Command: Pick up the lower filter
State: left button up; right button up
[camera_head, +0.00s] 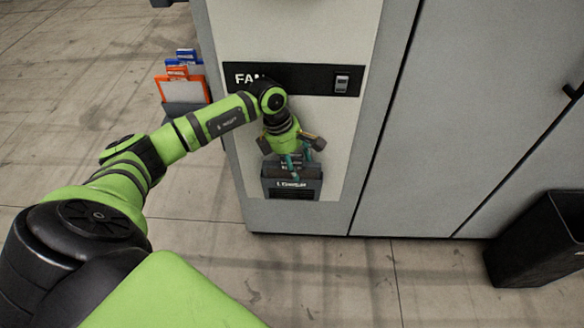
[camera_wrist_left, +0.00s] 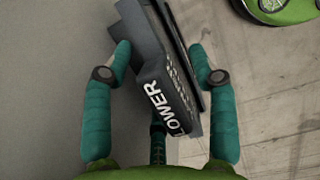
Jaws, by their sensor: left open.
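The lower filter (camera_head: 292,188) is a dark grey block at the bottom of the cabinet's pale front panel. In the left wrist view its face (camera_wrist_left: 165,95) carries the white word "LOWER" and runs tilted across the picture. My left gripper (camera_head: 291,165) is in front of the panel at the top of the block, with its teal fingers pointing at it. In the left wrist view the open fingers (camera_wrist_left: 162,52) stand on either side of the block. I cannot tell whether either fingertip touches it. My right gripper is not in view.
The grey cabinet (camera_head: 480,110) has a black "FAN" strip (camera_head: 310,79) with a switch (camera_head: 342,82) above the filter. A rack with orange and blue framed panels (camera_head: 183,85) stands left of the cabinet. A black bin (camera_head: 540,240) stands at the right. The floor in front is clear.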

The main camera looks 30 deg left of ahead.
pick_arm(q)
jog(key=shift+c, duration=0.4)
grip_shut()
